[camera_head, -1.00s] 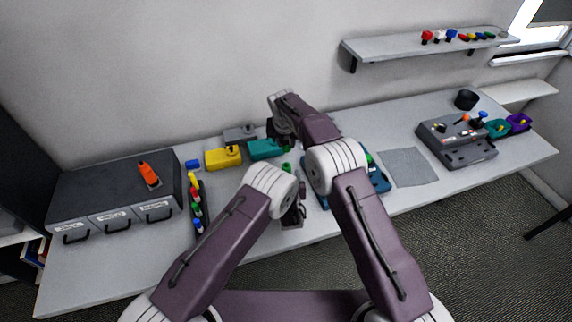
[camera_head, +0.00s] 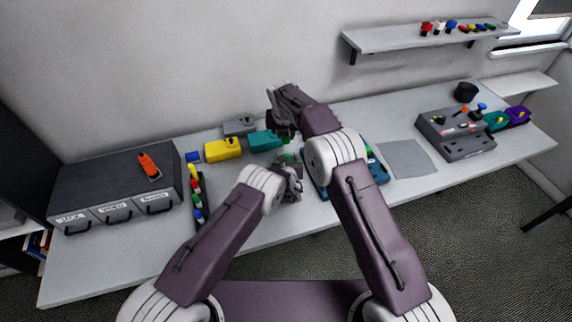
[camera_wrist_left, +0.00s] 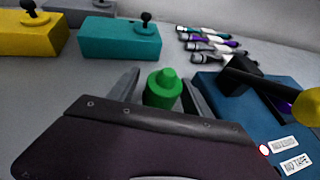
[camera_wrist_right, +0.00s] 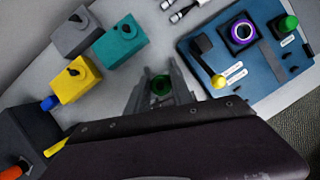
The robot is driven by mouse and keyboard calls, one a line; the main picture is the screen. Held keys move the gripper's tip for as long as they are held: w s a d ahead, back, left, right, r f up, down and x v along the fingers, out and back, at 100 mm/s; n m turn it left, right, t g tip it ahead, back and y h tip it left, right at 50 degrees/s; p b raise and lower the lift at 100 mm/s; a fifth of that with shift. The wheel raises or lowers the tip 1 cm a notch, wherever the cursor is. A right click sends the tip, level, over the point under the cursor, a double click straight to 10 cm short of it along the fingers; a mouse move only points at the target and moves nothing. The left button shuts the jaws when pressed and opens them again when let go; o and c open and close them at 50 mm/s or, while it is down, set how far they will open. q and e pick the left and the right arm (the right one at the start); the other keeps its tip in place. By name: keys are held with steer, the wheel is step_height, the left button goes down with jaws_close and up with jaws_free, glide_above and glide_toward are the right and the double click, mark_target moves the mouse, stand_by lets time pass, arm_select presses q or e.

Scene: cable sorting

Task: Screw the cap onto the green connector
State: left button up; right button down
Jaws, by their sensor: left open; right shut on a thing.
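A green connector piece (camera_wrist_left: 163,92), a cylinder with a narrower top, stands upright between the fingers of my left gripper (camera_wrist_left: 161,78) in the left wrist view. The left fingers are open on either side of it. In the head view my left gripper (camera_head: 290,172) is just in front of my right gripper (camera_head: 284,133).
A blue board (camera_wrist_right: 215,75) with a purple ring and yellow and green knobs lies to the right. Grey (camera_wrist_right: 75,37), teal (camera_wrist_right: 118,46) and yellow (camera_wrist_right: 77,82) boxes stand to the left. Several pens (camera_wrist_left: 210,42) lie behind. A grey mat (camera_head: 407,159) is bare.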

arm_select(q)
steer(key=shift+c, duration=0.4)
jaws_close()
stand_by(1.1)
